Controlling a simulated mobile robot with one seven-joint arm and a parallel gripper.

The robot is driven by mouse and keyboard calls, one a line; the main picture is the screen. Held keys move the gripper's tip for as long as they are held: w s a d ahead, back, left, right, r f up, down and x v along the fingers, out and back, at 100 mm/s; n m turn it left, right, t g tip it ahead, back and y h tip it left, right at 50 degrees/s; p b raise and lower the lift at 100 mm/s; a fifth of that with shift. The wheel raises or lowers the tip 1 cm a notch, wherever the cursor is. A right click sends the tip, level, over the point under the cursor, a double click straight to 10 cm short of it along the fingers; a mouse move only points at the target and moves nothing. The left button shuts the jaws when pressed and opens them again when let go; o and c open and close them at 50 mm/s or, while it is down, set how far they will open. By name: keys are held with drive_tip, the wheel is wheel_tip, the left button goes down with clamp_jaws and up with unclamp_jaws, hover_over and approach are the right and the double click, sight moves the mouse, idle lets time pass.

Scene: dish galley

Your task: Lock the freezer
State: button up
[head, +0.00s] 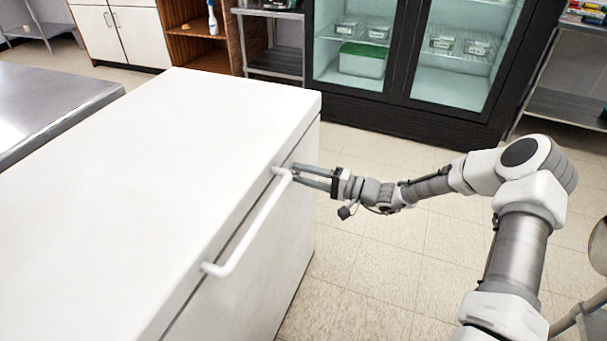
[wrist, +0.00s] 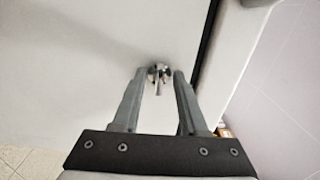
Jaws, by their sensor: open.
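The freezer (head: 190,140) is a large white chest in the head view, with its lid down and a white bar handle (head: 245,235) along its near right side. In the wrist view, a small metal lock with what looks like a key (wrist: 159,76) sits on the white freezer face (wrist: 90,60). My gripper (head: 299,175) is at the freezer's side, near the far end of the handle. It also shows in the wrist view (wrist: 160,77), open, with one finger on each side of the lock piece. I cannot tell whether the fingers touch it.
A dark-framed glass-door fridge (head: 400,100) stands behind, with tubs inside. A steel counter (head: 50,95) lies left of the freezer. A wooden shelf (head: 195,45) and white cabinet (head: 118,35) are at the back. The tiled floor (head: 370,260) right of the freezer is clear around my arm.

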drive_tip(key=p+v, duration=0.3)
drive_tip(key=v, duration=1.4)
drive_tip(key=shift+d, duration=0.2)
drive_tip(key=shift+r, duration=0.1)
